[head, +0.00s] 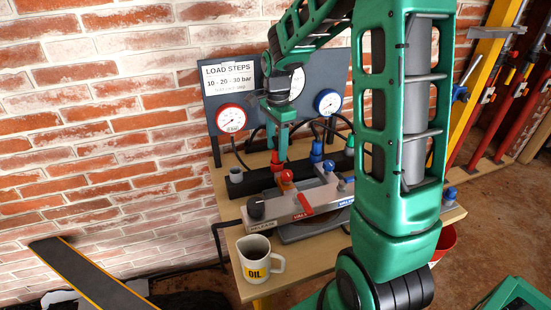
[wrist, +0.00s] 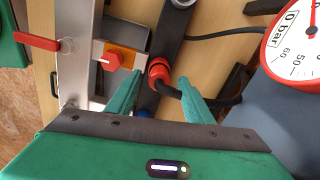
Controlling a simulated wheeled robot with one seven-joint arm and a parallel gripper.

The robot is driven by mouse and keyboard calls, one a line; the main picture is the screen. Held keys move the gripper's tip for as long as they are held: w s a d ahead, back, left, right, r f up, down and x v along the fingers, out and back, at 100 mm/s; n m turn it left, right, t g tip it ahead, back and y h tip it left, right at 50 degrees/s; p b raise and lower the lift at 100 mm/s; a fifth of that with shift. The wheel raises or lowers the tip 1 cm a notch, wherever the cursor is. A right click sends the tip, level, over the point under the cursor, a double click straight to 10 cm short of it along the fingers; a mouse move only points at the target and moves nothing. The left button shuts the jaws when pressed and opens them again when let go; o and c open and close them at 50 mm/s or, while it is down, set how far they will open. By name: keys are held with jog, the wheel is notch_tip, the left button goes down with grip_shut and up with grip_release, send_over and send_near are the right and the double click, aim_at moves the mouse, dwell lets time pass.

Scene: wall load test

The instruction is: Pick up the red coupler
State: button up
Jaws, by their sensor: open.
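The red coupler (head: 276,161) stands on the black bar at the back of the bench, below the gauge panel. In the wrist view the red coupler (wrist: 158,70) has a black hose curving away to the right. My gripper (head: 280,143) points down just above it in the head view. In the wrist view my gripper (wrist: 162,78) is open, with one green finger on each side of the coupler in the picture. I cannot tell whether either finger touches it. The lower part of the coupler is partly hidden.
A blue coupler (head: 316,151) and a green coupler (head: 350,142) stand to the right. In front is a valve block (head: 282,213) with a red lever (head: 305,203). The gauge panel (head: 257,70) rises behind. An oil jug (head: 258,266) stands at the front left.

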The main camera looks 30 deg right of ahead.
jog(key=shift+f, duration=0.15)
jog(key=c, duration=1.1)
jog(key=shift+c, duration=0.2)
jog(key=r, duration=0.4)
jog(key=shift+a+r, duration=0.25)
jog(key=shift+r, duration=0.05)
jog(key=s+a+r, duration=0.2)
jog(key=a+r, duration=0.4)
jog(key=a, duration=0.5)
jog(key=shift+s+r, duration=0.2)
jog(key=shift+r, duration=0.05)
